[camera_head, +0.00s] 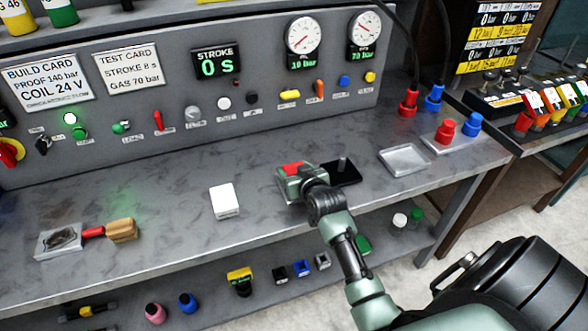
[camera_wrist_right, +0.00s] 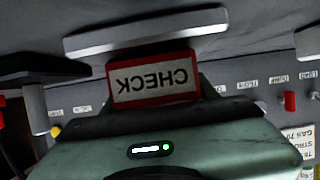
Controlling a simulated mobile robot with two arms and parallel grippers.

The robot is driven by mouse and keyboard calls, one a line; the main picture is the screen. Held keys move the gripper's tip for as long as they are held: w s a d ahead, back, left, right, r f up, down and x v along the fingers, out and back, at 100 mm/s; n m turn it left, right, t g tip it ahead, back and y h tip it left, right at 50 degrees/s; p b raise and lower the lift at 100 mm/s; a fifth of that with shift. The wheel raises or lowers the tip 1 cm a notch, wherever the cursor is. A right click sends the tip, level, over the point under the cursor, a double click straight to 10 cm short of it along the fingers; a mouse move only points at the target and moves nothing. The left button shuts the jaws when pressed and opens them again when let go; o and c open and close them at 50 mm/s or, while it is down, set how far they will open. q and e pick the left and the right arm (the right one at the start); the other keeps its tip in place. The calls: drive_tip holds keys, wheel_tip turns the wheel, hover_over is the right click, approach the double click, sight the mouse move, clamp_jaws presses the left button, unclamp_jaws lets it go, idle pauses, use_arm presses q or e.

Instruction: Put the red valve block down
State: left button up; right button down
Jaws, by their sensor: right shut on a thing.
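The red valve block (camera_head: 293,168) shows as a small red patch at my right gripper (camera_head: 291,176), over the middle of the bench. In the right wrist view it shows as a red-edged face (camera_wrist_right: 152,86) with an upside-down CHECK label, just beyond the green gripper body. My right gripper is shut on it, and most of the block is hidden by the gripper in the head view. I cannot tell whether the block touches the bench. A black plate (camera_head: 345,175) with an upright grey pin lies just right of the gripper. My left gripper is not in view.
A white box (camera_head: 224,201) stands left of the gripper on the grey bench (camera_head: 150,215). A shallow grey tray (camera_head: 404,158) lies to the right. Red (camera_head: 445,130) and blue (camera_head: 471,124) parts stand farther right. The control panel (camera_head: 200,95) rises behind. Bench between the white box and left-hand tools is clear.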

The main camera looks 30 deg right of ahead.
drive_tip(key=shift+r, duration=0.15)
drive_tip(key=c, duration=0.9)
unclamp_jaws()
drive_tip(key=shift+f, duration=0.25)
drive_tip(key=o, duration=0.5)
drive_tip(key=shift+c, duration=0.2)
drive_tip(key=shift+r, duration=0.1)
drive_tip(key=b+v, duration=0.1)
drive_tip(key=v, duration=1.1)
drive_tip(key=shift+s+a, duration=0.1)
